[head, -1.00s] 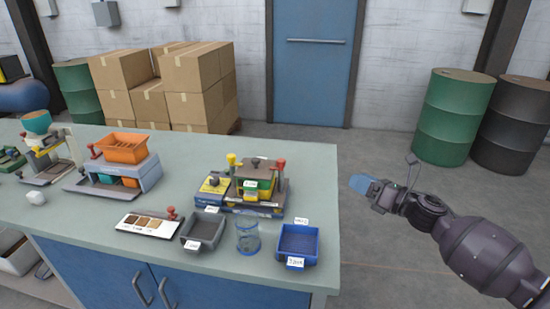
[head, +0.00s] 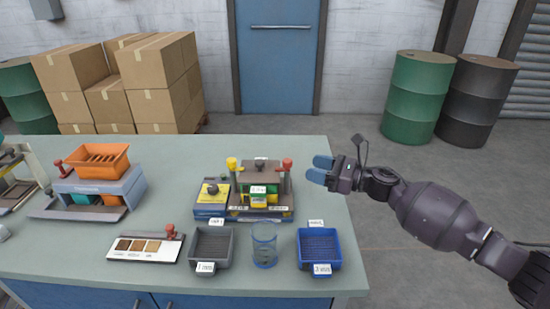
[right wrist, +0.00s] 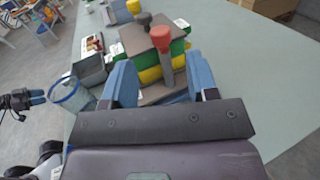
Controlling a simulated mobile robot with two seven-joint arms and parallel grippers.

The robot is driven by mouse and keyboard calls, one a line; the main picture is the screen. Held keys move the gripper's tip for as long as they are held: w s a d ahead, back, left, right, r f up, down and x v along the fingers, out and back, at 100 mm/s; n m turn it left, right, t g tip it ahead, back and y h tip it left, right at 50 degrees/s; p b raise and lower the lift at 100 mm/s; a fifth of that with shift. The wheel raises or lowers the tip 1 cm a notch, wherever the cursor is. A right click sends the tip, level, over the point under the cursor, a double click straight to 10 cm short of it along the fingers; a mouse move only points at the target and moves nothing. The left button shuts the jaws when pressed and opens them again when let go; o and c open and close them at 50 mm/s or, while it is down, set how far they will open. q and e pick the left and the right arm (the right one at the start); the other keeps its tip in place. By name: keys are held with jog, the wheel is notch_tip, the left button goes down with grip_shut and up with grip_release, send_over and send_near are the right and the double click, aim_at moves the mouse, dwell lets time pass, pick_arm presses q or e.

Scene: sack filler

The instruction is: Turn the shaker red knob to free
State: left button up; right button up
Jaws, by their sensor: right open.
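The shaker (head: 262,206) stands near the right end of the bench, a low base carrying a stack of green, yellow and grey trays. Its red knob (head: 287,164) tops a grey post on the right side; a yellow knob (head: 232,163) stands on the left. My right gripper (head: 322,170) is open and empty, to the right of the red knob and apart from it. In the right wrist view the red knob (right wrist: 160,36) shows ahead, between and beyond the blue fingertips (right wrist: 160,82). My left gripper is not in the head view.
A grey bin (head: 212,262), a clear beaker (head: 264,262) and a blue bin (head: 319,268) stand in front of the shaker. A sample card (head: 130,258) lies further left, near an orange-topped machine (head: 97,162). The bench behind the shaker is clear.

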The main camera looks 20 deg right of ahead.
aim_at(284, 165)
jog(key=x, duration=1)
jog(key=shift+a+p, duration=0.15)
jog(key=shift+p, duration=0.2)
jog(key=c, duration=0.9)
